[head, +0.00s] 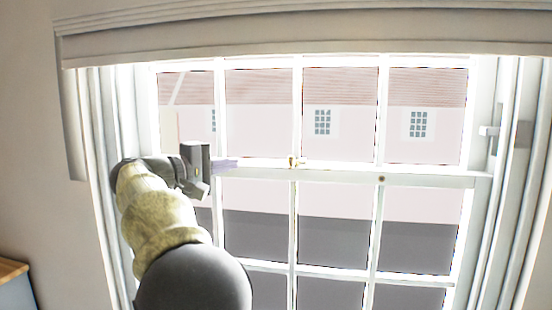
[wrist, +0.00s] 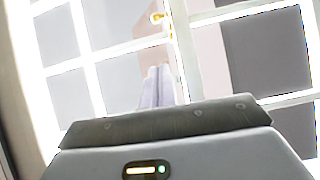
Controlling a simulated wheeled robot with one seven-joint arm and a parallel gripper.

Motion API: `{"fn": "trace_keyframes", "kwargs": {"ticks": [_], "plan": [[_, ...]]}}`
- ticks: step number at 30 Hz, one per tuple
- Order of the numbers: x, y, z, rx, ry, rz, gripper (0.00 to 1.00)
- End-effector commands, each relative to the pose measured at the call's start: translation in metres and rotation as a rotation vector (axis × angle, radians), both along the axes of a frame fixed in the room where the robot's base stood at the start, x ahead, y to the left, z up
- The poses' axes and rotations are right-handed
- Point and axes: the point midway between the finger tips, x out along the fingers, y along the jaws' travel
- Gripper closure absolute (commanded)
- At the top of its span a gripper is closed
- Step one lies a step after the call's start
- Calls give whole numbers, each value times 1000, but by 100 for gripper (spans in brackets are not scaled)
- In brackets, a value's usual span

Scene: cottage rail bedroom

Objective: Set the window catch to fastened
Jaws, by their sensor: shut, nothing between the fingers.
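The window catch (head: 293,161) is a small brass-coloured piece on the middle rail of the sash window (head: 340,172). It also shows in the wrist view (wrist: 157,17), near the top, beyond my fingertips. Its exact lever position is too small and washed out to tell. My gripper (head: 232,162) is at the left part of the rail in the head view, its pale fingers pointing right toward the catch. The fingers (wrist: 158,75) are together and empty, with a gap between them and the catch.
A small brown round fitting (head: 381,179) sits on the rail to the right of the catch. A grey bracket (head: 490,131) is on the right frame. A furniture corner (head: 12,270) shows at lower left.

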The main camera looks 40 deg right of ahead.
Motion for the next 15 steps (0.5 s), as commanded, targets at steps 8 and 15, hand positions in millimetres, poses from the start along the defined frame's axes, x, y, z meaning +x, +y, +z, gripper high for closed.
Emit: {"fn": "trace_keyframes", "kwargs": {"ticks": [8, 15], "plan": [[1, -13, 1, 2, 1, -2, 100], [5, -51, 3, 2, 4, -3, 100]]}}
